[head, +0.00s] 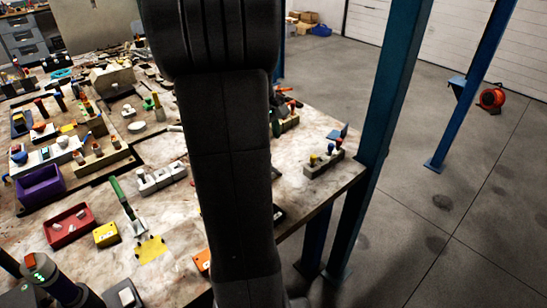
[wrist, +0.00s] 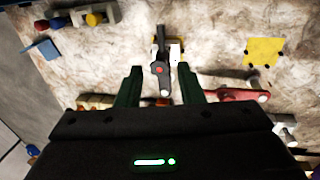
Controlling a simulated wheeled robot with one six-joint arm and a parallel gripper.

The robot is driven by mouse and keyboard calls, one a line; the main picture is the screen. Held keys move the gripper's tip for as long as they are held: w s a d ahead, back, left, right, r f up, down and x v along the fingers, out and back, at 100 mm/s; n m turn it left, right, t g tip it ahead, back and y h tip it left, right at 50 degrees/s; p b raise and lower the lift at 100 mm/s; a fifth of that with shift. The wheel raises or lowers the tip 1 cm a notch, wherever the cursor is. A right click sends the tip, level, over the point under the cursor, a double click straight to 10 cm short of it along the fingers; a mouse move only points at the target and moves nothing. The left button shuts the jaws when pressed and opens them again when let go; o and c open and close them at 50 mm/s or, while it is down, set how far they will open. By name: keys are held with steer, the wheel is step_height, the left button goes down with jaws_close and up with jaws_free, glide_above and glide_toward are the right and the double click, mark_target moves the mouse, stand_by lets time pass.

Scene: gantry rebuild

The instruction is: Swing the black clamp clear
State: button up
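In the wrist view a small clamp with a black arm (wrist: 160,68), a red spot on it and a pale rounded end stands on a whitish base near the top middle. My gripper (wrist: 161,77) has its two dark green fingers apart, one on each side of the clamp's arm in the picture. The gap holds nothing gripped. I cannot tell how far the fingertips are above or short of the clamp. In the head view my own arm covers the gripper, and I cannot make out this clamp there.
A red-handled piece (wrist: 238,95) lies close right of the right finger. A yellow plate (wrist: 264,51) is further right; it also shows in the head view (head: 150,249) beside a green-handled clamp (head: 123,199). A block with coloured knobs (head: 324,160) stands near the table's right edge.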

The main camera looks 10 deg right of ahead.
steer(key=f, duration=0.4)
steer(key=d+f, duration=0.1)
steer(key=f, duration=0.3)
steer(key=w+d+f, duration=0.1)
steer(key=f, duration=0.3)
steer(key=shift+f, duration=0.3)
jaws_close()
